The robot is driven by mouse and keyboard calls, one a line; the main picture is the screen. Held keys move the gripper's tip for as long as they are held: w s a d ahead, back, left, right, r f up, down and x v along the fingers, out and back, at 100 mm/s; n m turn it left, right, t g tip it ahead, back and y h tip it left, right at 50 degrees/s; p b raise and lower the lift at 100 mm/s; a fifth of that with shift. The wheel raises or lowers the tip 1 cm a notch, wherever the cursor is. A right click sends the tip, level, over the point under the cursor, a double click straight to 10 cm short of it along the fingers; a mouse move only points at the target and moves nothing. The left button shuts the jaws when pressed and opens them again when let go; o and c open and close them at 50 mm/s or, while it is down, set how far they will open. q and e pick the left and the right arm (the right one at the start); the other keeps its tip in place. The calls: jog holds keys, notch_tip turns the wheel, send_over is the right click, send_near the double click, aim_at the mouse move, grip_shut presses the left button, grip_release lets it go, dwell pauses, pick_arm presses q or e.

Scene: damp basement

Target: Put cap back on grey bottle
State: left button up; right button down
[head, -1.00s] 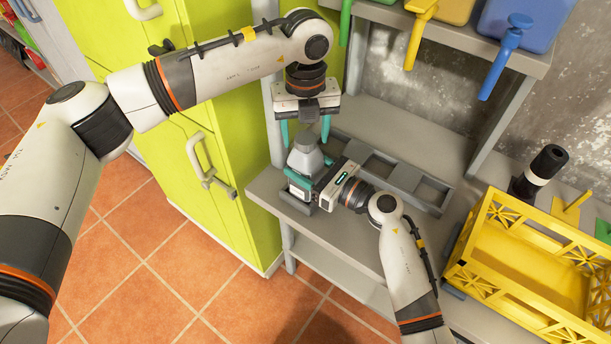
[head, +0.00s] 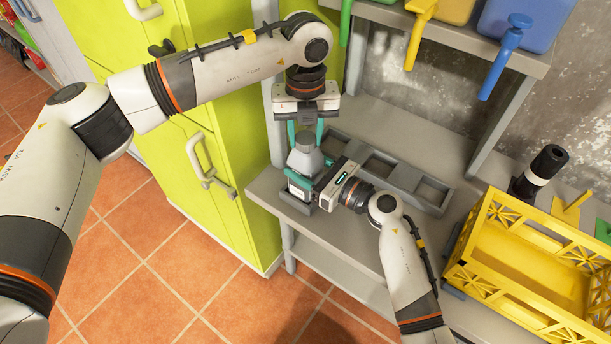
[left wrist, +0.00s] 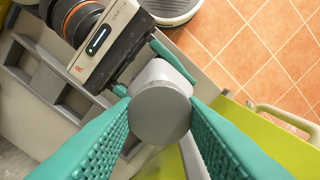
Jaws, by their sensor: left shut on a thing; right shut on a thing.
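The grey bottle (head: 303,166) stands upright at the left end of the grey shelf, with a pale label on its side. My right gripper (head: 302,187), with teal fingers, is shut around its body from the right. The grey cap (head: 307,138) is at the top of the bottle's neck; its round flat top faces the left wrist view (left wrist: 160,112). My left gripper (head: 305,134) points down from above, its teal fingers shut on the cap's sides. In the left wrist view the bottle's shoulder (left wrist: 162,72) shows behind the cap. I cannot tell whether the cap is fully seated.
A grey tray with square compartments (head: 433,191) lies on the shelf behind my right gripper. A yellow crate (head: 510,285) and a black-and-white cylinder (head: 545,165) are at the right. Green cabinets (head: 225,150) stand close on the left. Coloured containers (head: 520,25) sit above.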

pick_arm(q)
jog(key=m, duration=0.5)
jog(key=shift+m, duration=0.4)
jog(key=m, duration=1.6)
jog(key=shift+f, duration=0.1)
jog(key=m, duration=0.3)
jog(key=shift+m, duration=0.4)
jog(key=o, duration=1.2)
jog(key=shift+c, duration=0.2)
notch_tip(320, 180, up, 12)
